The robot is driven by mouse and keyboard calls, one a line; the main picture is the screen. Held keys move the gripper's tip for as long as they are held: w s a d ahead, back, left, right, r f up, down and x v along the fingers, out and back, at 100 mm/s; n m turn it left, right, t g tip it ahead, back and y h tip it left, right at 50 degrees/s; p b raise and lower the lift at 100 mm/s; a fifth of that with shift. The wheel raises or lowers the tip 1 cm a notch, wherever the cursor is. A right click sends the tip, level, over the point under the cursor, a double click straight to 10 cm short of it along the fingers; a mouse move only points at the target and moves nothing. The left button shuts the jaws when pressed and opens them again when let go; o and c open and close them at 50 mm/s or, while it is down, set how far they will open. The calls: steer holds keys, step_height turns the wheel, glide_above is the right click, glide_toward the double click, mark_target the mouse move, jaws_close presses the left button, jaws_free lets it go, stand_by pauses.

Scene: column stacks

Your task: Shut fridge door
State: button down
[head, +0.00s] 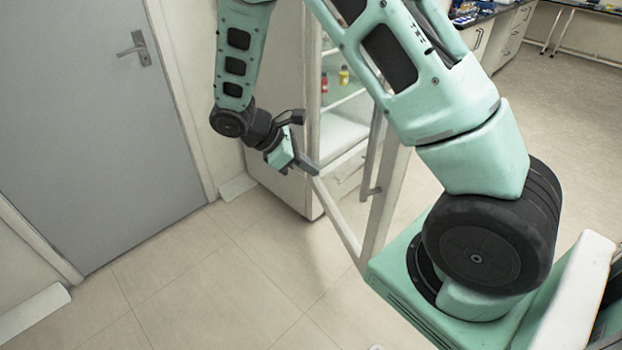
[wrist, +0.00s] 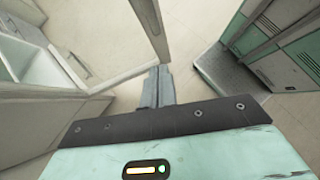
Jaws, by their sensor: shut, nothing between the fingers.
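The white fridge (head: 283,120) stands open against the wall in the middle of the head view; its interior shows at the left of the wrist view (wrist: 40,60). Its glass-panelled door (head: 387,205) stands swung out from the fridge toward my base, with a bar handle (head: 372,160) on it. A door post (wrist: 150,28) also shows in the wrist view. My gripper (head: 312,168) is shut and empty, by the fridge's front edge and the door's lower rail. In the wrist view the fingertips (wrist: 157,72) point toward the door post; I cannot tell whether they touch it.
Small bottles (head: 343,76) stand on a fridge shelf. A grey room door (head: 95,130) is at the left. Lab benches (head: 510,35) are at the back right. My base is close to the door's outer end. The tiled floor (head: 200,280) at the front left is clear.

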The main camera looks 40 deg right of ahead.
steer(key=d+r+p+x, duration=0.2)
steer(key=x, duration=1)
steer(key=shift+s+d+p, duration=0.2)
steer(key=shift+s+p, duration=0.15)
steer(key=shift+s, duration=0.1)
steer(key=shift+d+f, duration=0.1)
steer(key=shift+f, duration=0.05)
